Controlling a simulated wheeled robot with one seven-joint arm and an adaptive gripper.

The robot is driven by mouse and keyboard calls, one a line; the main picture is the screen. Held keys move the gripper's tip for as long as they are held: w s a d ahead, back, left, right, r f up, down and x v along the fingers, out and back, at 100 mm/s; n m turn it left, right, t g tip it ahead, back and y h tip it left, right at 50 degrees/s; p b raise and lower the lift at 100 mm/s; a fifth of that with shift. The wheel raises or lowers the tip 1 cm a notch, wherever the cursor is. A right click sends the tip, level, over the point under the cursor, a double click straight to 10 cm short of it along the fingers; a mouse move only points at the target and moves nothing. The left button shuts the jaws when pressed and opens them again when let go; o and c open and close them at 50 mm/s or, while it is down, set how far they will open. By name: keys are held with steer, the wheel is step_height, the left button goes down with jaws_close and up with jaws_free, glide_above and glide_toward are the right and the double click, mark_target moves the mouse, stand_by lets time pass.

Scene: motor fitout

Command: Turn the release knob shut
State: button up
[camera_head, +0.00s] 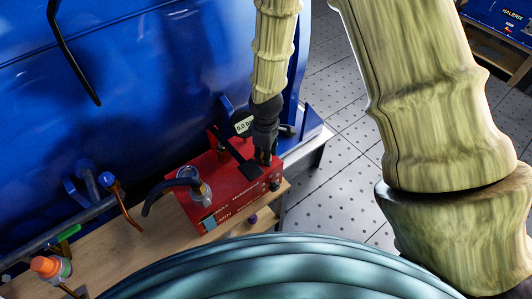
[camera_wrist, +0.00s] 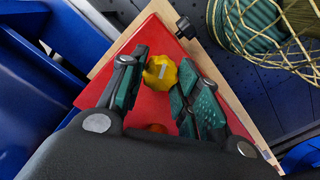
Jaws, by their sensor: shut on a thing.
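A yellow lobed knob (camera_wrist: 160,74) with a white mark on its top sits on a red unit, between the fingers of my gripper (camera_wrist: 163,72) in the wrist view. The fingers stand on both sides of it, and my gripper is shut on it. The red unit (camera_head: 229,200) rests on a wooden bench top in the head view and also shows in the wrist view (camera_wrist: 92,97). In the head view my gripper (camera_head: 262,155) points down at the unit's back right and mostly hides the knob.
A gauge (camera_head: 243,124) reading 0.0 stands behind the unit. A fitting with a black hose (camera_head: 188,178) rises from its left side. A small black knob (camera_head: 274,186) is on its front. A large blue tank (camera_head: 130,90) stands close behind. The wooden bench (camera_head: 130,243) is narrow.

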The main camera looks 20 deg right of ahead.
steer(key=m, duration=0.6)
stand_by(0.6)
steer(key=o, duration=1)
steer(key=shift+r, duration=6)
